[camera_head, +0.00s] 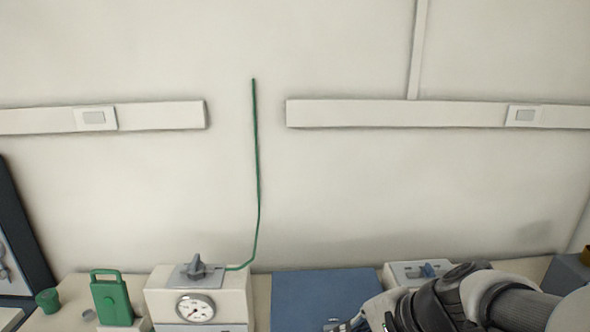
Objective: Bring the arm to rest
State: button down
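My arm reaches in from the lower right corner, in grey and black. My gripper (347,325) is at the bottom edge, partly cut off, over the front of a blue flat surface (318,290). I cannot see its fingertips clearly, nor whether it is open or holds anything.
A beige unit (238,302) with a dial gauge (196,308) and grey knob stands left of the blue surface. A green handled object (112,300) and green cup (47,300) are further left. A dark box (566,275) stands far right.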

jog(key=s+d+r+n+h, duration=0.2)
jog(key=s+n+h, duration=0.1)
jog(key=s+n, duration=0.35)
jog(key=s+d+r+n+h, duration=0.2)
jog(key=s+r+n+h, duration=0.1)
jog(key=s+n, duration=0.3)
jog(key=s+d+f+m+b, duration=0.1)
jog(key=s+f+b, duration=0.2)
jog(key=f+b, duration=0.2)
notch_tip(320, 180, down, 2)
jog(key=shift+s+f+g, duration=0.2)
jog(key=shift+g, duration=0.1)
